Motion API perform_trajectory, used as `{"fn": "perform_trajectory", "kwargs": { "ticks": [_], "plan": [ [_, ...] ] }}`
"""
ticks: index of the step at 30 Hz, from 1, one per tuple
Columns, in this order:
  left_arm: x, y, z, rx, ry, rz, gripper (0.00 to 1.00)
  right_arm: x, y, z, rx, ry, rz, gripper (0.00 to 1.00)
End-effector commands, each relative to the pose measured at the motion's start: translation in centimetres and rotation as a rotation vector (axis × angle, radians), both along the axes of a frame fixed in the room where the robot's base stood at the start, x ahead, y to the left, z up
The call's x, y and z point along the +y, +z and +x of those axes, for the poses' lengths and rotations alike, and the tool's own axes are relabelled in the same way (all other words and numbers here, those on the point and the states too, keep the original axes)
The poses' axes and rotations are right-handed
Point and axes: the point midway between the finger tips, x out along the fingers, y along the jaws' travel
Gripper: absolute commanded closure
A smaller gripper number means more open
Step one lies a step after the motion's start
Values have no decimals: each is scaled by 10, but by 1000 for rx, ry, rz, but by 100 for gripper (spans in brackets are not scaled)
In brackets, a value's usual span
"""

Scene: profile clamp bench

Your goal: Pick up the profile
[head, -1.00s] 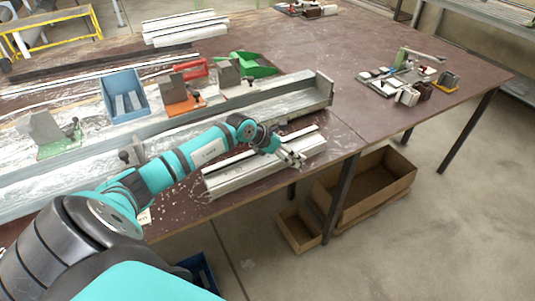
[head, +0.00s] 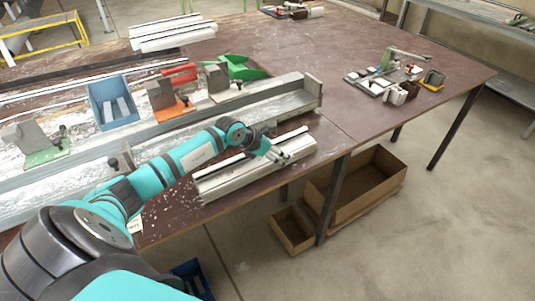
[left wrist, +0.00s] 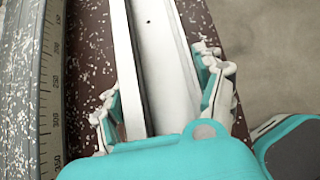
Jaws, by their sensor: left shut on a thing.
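The profile (head: 228,178) is a long, pale grey-white metal piece lying along the front edge of the brown table, beside the clamp bench. My left gripper (head: 275,154) is over the right half of the profile and shut on it. In the left wrist view the profile (left wrist: 168,60) runs lengthwise between the two fingers of my left gripper (left wrist: 160,85), one on each side. The profile looks level, at about table height; I cannot tell whether it still touches the table. My right gripper is not in view.
The long metal clamp bench (head: 293,95) with a raised end stop lies just behind the profile. On it stand a blue bin (head: 99,93) and clamps with orange and green bases. Cardboard boxes (head: 345,205) stand on the floor below. The table's right middle (head: 325,45) is clear.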

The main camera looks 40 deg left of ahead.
Motion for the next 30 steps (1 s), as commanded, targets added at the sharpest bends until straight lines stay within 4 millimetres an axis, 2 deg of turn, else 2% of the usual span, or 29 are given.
{"fn": "perform_trajectory", "kwargs": {
  "ticks": [5,12,24,30],
  "plan": [
    [0,8,1,-5,-1,2,85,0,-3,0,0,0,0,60],
    [1,38,0,-7,-1,5,85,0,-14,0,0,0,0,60],
    [-23,39,-92,3,-5,8,85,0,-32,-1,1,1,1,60],
    [-33,45,-125,3,-3,4,85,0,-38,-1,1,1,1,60]
  ]
}}
